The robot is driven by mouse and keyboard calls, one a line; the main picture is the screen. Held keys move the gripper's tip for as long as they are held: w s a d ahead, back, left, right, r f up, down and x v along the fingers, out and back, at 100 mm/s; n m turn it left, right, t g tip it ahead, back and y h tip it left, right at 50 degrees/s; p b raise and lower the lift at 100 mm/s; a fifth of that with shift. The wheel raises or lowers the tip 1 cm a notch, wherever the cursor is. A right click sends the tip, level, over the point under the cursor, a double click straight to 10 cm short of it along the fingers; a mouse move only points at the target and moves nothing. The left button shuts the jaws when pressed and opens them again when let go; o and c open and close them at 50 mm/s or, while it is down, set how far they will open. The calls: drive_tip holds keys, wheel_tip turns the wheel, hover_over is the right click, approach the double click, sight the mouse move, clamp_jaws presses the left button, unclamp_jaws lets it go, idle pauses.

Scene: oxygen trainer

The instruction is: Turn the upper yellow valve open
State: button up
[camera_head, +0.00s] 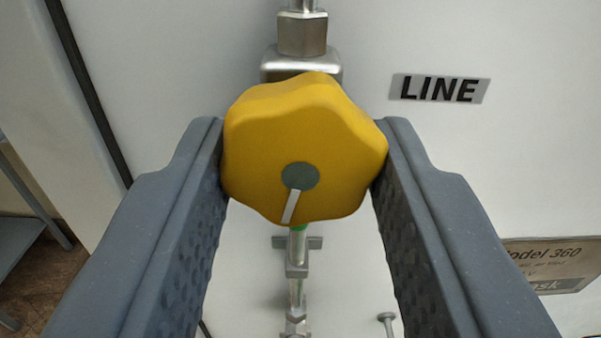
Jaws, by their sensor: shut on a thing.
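The yellow valve (265,140) is a lobed knob in the upper middle of the picture, on a white panel. It has a grey-green round centre and a white pointer mark that points down and slightly left. My gripper (304,158) has one grey finger on each side of the knob, and both fingertips touch its left and right edges. It is shut on the knob. The valve's stem is hidden behind the knob.
A metal pipe with fittings (302,34) runs above the knob and continues below it (297,262). A "LINE" label (439,89) is at the upper right. A "Model 360" plate (552,264) is at the lower right. A small peg (387,320) stands out at the bottom. A grey table (17,240) shows at the left.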

drive_tip(key=shift+f+n, duration=0.25)
drive_tip(key=shift+n, duration=1.05)
drive_tip(key=o, duration=0.9)
drive_tip(key=shift+o, duration=0.5)
drive_tip(key=shift+r, duration=0.15)
